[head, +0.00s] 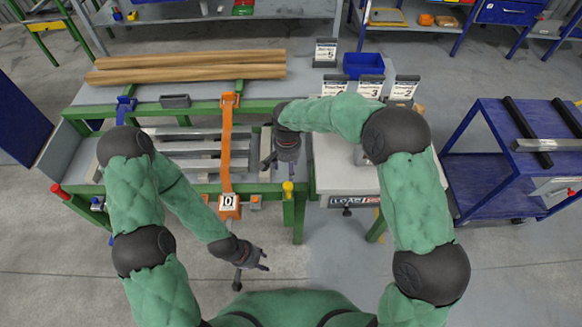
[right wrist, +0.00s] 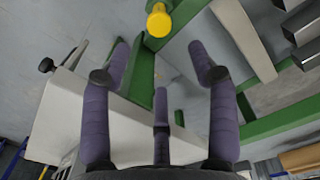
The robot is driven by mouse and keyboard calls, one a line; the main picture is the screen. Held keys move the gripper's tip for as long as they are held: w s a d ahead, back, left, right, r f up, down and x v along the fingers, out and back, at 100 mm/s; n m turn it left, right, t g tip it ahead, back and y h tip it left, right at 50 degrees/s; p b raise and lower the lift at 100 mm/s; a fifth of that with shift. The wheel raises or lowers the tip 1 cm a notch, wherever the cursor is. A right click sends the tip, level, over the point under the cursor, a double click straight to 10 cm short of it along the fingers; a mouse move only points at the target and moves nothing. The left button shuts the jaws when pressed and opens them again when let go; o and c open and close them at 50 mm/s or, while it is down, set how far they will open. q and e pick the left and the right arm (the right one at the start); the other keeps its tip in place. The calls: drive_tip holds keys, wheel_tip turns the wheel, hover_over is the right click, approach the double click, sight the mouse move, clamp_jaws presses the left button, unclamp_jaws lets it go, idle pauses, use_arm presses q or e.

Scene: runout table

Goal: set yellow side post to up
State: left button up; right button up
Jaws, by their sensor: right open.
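The yellow side post (head: 288,187) is a small yellow knob at the front right corner of the green runout table (head: 299,208). In the right wrist view its round yellow cap (right wrist: 158,20) shows at the top, beyond the fingertips and roughly between them. I cannot tell whether it stands up or down. My right gripper (head: 277,165) is open and empty, just behind and left of the post in the head view; its spread fingers also show in the right wrist view (right wrist: 161,62). My left gripper (head: 252,272) is open and empty over the floor in front of the table.
Grey bars (head: 190,148) lie on the runout table, and an orange arm (head: 227,145) crosses it. A white-topped unit (head: 342,176) adjoins on the right. A red knob (head: 57,188) is at the table's left. A blue cart (head: 480,195) stands far right. The front floor is clear.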

sight(288, 185)
wheel_tip(288, 185, down, 11)
drive_tip(key=b, duration=0.3)
drive_tip(key=shift+r, duration=0.2)
clamp_jaws()
drive_tip(key=shift+r, duration=0.1)
